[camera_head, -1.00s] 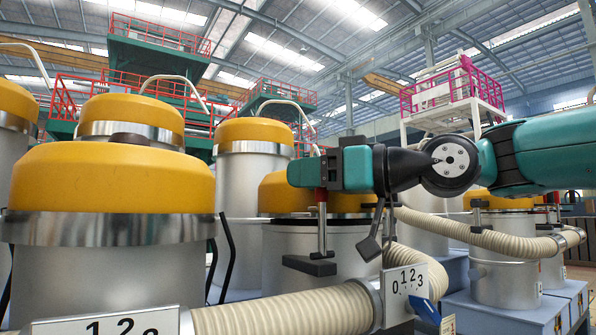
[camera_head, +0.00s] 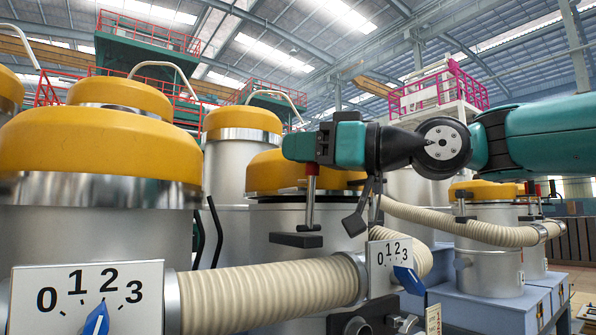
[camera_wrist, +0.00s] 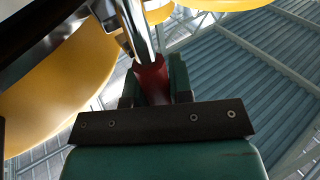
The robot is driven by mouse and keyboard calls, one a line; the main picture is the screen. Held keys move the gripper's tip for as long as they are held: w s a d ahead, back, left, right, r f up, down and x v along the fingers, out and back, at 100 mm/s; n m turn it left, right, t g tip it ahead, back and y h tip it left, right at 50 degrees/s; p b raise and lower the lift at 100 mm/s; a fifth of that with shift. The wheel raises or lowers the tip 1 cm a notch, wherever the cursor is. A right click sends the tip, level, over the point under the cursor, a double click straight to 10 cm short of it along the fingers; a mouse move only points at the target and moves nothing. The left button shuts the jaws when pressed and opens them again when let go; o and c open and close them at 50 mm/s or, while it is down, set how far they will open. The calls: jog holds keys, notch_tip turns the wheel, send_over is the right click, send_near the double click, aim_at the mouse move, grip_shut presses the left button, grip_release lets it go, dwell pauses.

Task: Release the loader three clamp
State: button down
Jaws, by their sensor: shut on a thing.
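The loader with a yellow lid (camera_head: 262,170) and grey body (camera_head: 268,222) stands in the middle of the head view. Its clamp lever (camera_head: 309,208) has a red grip and a metal shaft, and hangs nearly upright at the loader's front. A dark bar (camera_head: 295,240) sits at its lower end. My gripper (camera_head: 312,168) is shut on the red grip from the right. In the wrist view the red grip (camera_wrist: 152,80) shows between the fingers (camera_wrist: 153,88), with the metal shaft running up from it. Whether the clamp is latched I cannot tell.
A large yellow-lidded loader (camera_head: 90,150) stands close at left. A ribbed hose (camera_head: 265,298) runs across the front to a 0-1-2-3 dial plate (camera_head: 392,266). Another loader (camera_head: 490,245) with hoses stands at right. The aisle at far right looks open.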

jog(key=s+d+f+n+g+y+b, duration=0.1)
jog(key=s+d+n+y+b, duration=0.2)
jog(key=b, duration=1.3)
jog(key=s+n+y, duration=0.2)
jog(key=shift+d+f+y, duration=0.2)
jog(key=shift+f+y, duration=0.15)
jog(key=shift+y, duration=0.05)
jog(key=shift+r, duration=0.1)
jog(key=c, duration=1)
grip_release()
